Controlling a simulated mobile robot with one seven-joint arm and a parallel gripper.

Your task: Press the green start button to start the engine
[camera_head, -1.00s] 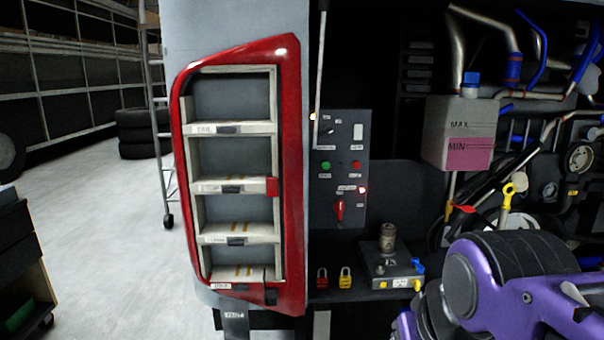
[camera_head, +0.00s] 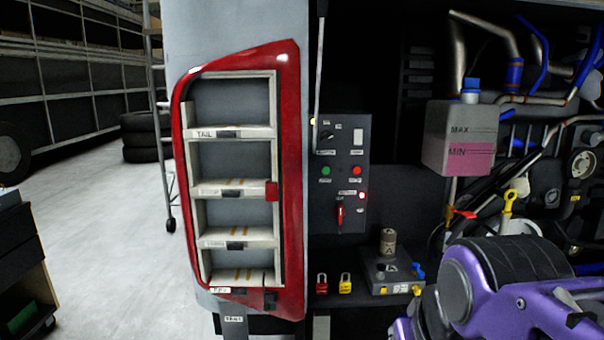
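The green start button (camera_head: 326,170) is a small round button on a dark control panel (camera_head: 328,212), just right of the red-framed light housing. A red button (camera_head: 357,170) sits to its right on the same panel. My purple and black arm fills the lower right corner, well right of and below the panel in the picture. My gripper's fingertips are not in view. Nothing covers the green button.
A red frame (camera_head: 293,180) with several shelf-like compartments stands left of the panel. Red (camera_head: 321,283) and yellow (camera_head: 345,283) padlocks and a grey box (camera_head: 378,272) sit on the ledge below. A coolant tank (camera_head: 458,135), pipes and hoses crowd the right. The floor at left is open.

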